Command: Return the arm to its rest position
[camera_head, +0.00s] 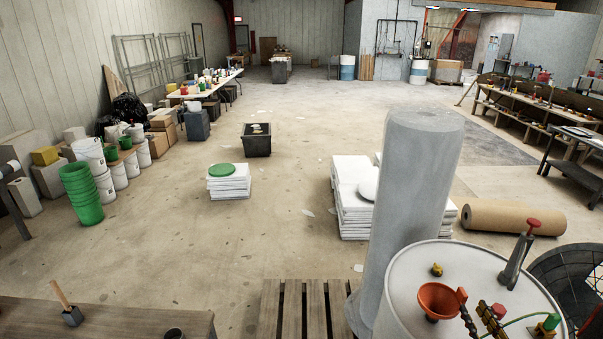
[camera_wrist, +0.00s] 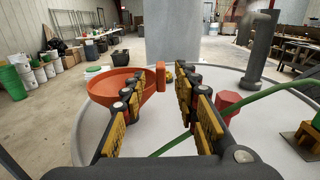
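My gripper (camera_head: 473,303) is low over the white round drum top (camera_head: 410,262), at the lower right of the head view. In the wrist view its two yellow-and-black fingers (camera_wrist: 159,73) stand apart with a gap between the tips. An orange funnel (camera_head: 437,298) lies on the drum top just left of the fingers. It also shows in the wrist view (camera_wrist: 112,88), with its upright tab (camera_wrist: 160,76) in line with the gap between the fingertips. I cannot tell whether a finger touches the tab. The rest of my arm is mostly out of view.
A grey lever with a red knob (camera_head: 520,254), a small yellow fitting (camera_head: 437,269) and a green hose (camera_head: 515,322) are on the drum top. A tall grey column (camera_head: 410,180) stands close behind. A wooden pallet (camera_head: 305,310) lies left; open floor lies beyond.

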